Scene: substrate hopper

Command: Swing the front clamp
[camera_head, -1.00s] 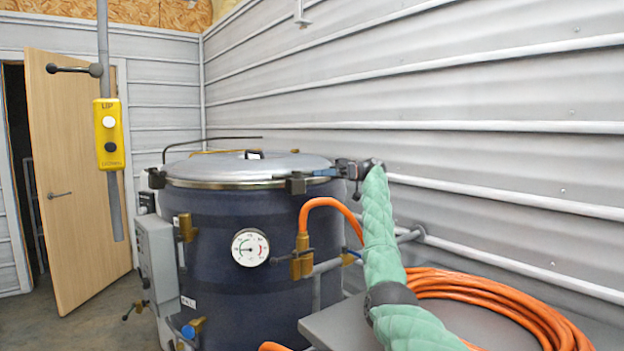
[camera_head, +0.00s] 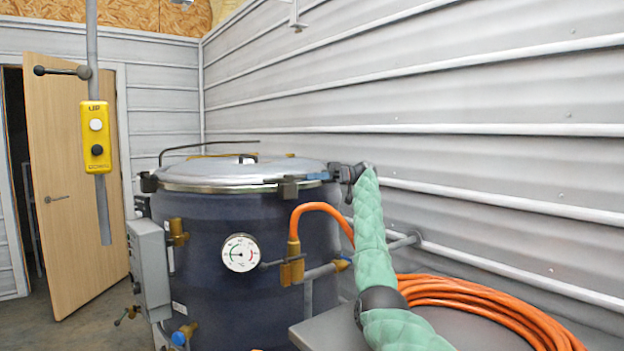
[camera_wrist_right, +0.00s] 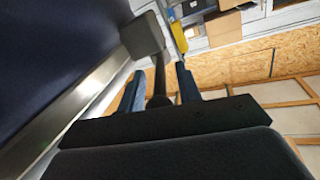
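The front clamp (camera_head: 288,188) is a dark block on the near right rim of the lid (camera_head: 240,172), which lies flat on a dark blue vessel (camera_head: 205,235). My right gripper (camera_head: 322,176) is beside the clamp, on its right. In the right wrist view the clamp block (camera_wrist_right: 143,36) stands ahead, with its dark handle (camera_wrist_right: 158,90) reaching back between the two fingers of my right gripper (camera_wrist_right: 159,72). The fingers look apart, with gaps on both sides of the handle. My left gripper is not in view.
A dial gauge (camera_head: 240,253) and an orange hose (camera_head: 318,208) with a brass valve are on the vessel's front. A coiled orange hose (camera_head: 490,300) lies at right. A yellow UP/DOWN pendant (camera_head: 96,137) hangs at left. The corrugated wall (camera_head: 480,120) is close behind.

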